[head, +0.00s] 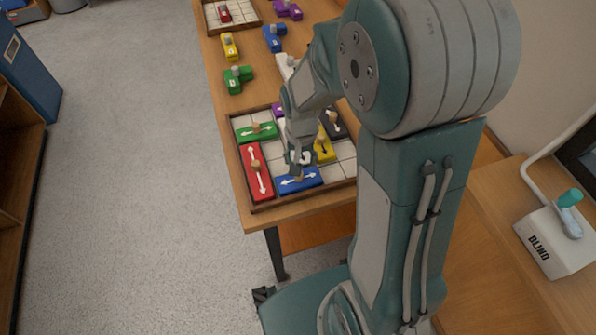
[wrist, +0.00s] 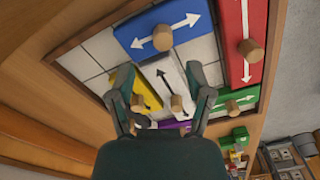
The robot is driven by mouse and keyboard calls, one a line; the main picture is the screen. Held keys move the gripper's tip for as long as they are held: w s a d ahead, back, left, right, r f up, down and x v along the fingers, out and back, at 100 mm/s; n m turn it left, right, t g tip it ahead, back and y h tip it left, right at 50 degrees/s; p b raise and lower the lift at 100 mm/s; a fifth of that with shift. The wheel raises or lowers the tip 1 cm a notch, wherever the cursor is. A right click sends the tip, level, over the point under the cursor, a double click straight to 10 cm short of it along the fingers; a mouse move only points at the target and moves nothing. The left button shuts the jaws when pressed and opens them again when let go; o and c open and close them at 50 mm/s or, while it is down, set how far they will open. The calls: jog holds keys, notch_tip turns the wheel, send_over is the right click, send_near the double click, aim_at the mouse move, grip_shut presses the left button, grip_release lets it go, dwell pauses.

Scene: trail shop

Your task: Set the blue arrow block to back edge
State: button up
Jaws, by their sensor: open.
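The blue arrow block (head: 300,181), with a white double arrow and a wooden knob, lies in the wooden tray (head: 262,207) along the wall at the bottom of the head view, right of the red block (head: 252,166). It also shows at the top of the wrist view (wrist: 185,32). My gripper (head: 298,158) is above the tray, close to the blue block's knob. In the wrist view my gripper (wrist: 160,74) is open and empty, its fingers apart over the white block (wrist: 174,82), with the blue block beyond the fingertips. The gripper partly hides the tray's middle.
The tray also holds green (head: 262,133), yellow (head: 324,150) and dark (head: 334,125) blocks, plus a partly hidden purple one (wrist: 172,125). Bare tiles show on the right (head: 345,151). Loose blocks, including green (head: 237,80) and blue (head: 274,38), lie farther up the table.

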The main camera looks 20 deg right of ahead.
jog(key=f, duration=0.4)
jog(key=a+f, duration=0.1)
jog(key=f, duration=0.1)
jog(key=shift+f, duration=0.1)
jog(key=shift+d, duration=0.15)
jog(key=shift+d, duration=0.1)
jog(key=shift+d, duration=0.1)
jog(key=shift+c, duration=0.9)
grip_shut()
